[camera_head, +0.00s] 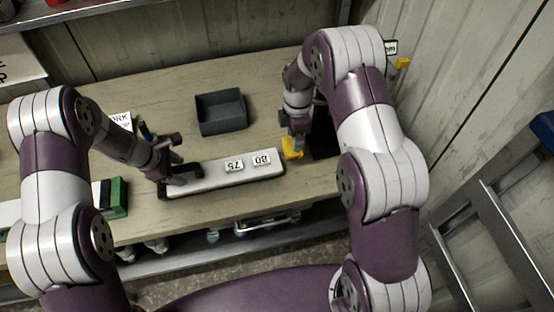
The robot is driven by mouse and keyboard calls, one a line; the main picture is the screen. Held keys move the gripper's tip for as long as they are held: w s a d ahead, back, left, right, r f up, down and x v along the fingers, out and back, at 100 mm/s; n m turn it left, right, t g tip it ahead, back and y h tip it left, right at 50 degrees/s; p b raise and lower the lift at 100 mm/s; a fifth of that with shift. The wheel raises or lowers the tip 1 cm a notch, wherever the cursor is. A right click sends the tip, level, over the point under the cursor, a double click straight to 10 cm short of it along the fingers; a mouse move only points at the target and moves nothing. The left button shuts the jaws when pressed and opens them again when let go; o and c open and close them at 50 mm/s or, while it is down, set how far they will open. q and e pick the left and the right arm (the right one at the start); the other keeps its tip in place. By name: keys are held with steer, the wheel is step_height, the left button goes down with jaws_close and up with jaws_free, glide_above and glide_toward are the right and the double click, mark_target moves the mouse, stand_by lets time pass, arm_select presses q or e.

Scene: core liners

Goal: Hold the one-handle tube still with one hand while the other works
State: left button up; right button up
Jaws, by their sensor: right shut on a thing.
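A long white tube (209,179) with dark ends lies on the wooden bench, nearly level across the picture. It carries two small white labels, reading upside down like 75 (234,164) and 80 (262,158). My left gripper (176,171) is at the tube's left end; its dark fingers overlap the dark end there, and I cannot tell whether they grip it. My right gripper (296,132) points down beyond the tube's right end, shut on a yellow thing (291,151) close to that end. A handle on the tube is not clear to see.
A dark open tray (222,111) stands behind the tube. A green block (118,197) is near the bench's left front. A black item (324,138) stands beside my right gripper. Bare bench top (165,95) lies around the tray; a wall bounds the right.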

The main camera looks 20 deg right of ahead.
arm_select(q)
steer(key=shift+r, duration=0.1)
steer(key=v, duration=1.1)
steer(key=shift+a+r, duration=0.15)
steer(key=shift+r, duration=0.25)
steer(key=shift+s, duration=0.1)
